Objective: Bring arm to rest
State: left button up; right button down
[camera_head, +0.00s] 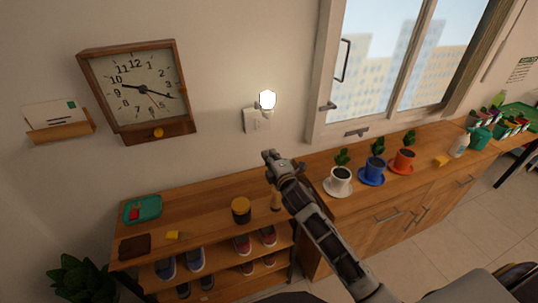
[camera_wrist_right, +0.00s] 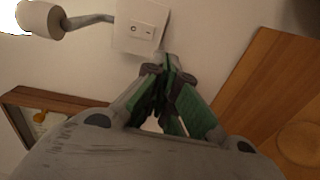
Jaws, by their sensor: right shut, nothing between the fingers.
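My right gripper (camera_head: 270,157) is at the end of the arm that comes in from the lower right in the head view. It is raised in front of the wall, above the wooden shelf. In the right wrist view its fingers (camera_wrist_right: 166,75) are closed together with nothing between them. Beyond the fingertips is a white wall switch plate (camera_wrist_right: 140,30), which also shows in the head view (camera_head: 254,123). My left gripper is not in the head view.
The wooden shelf (camera_head: 190,222) holds a yellow-lidded jar (camera_head: 241,210) and a green tray (camera_head: 143,208). On the cabinet stand a white cup (camera_head: 340,179), a blue cup (camera_head: 374,171) and an orange cup (camera_head: 403,160). A clock (camera_head: 140,88) hangs at left; a lit lamp (camera_head: 267,98) is above the switch.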

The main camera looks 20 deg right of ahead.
dwell(0.4)
jog(key=s+f+m+g, duration=0.1)
jog(key=s+f+m, duration=0.1)
jog(key=s+d+f+m+g+h, duration=0.1)
jog(key=s+f+m, duration=0.1)
jog(key=s+d+f+m+g, duration=0.1)
jog(key=s+f+m, duration=0.1)
jog(key=s, duration=0.1)
jog(key=shift+f+g+h, duration=0.3)
jog(key=shift+f, duration=0.1)
jog(key=s+f+m+g+y, duration=0.1)
jog(key=s+f+m+g, duration=0.4)
jog(key=s, duration=0.8)
jog(key=s+f+m+g, duration=0.4)
jog(key=s+m+g, duration=0.1)
jog(key=s, duration=0.8)
notch_tip(320, 180, down, 32)
jog(key=s+g, duration=0.1)
jog(key=s, duration=0.1)
jog(key=s+d+f+g, duration=0.1)
jog(key=s+d+f, duration=0.2)
jog(key=s+f, duration=1.8)
jog(key=shift+s+g, duration=0.3)
jog(key=shift+s, duration=0.45)
